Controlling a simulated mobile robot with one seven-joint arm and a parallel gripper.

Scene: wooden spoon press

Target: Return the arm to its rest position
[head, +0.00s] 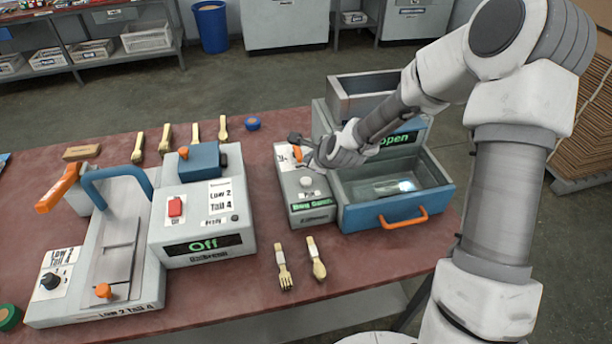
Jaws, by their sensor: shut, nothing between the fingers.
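My arm reaches in from the right edge over the table, with its elbow high at the upper right. My gripper (304,150) is shut and empty. It is above the back part of a small grey control box (309,200) with a round button and a green lit display. My gripper partly hides the box's back labels and an orange part there. I cannot tell whether it touches the box.
Right of the control box, a blue-fronted drawer (365,216) stands open. A press (120,245) and a grey unit reading "Off" (203,220) are at left. A wooden fork (284,268) and spoon (316,260) lie in front; several wooden utensils lie behind.

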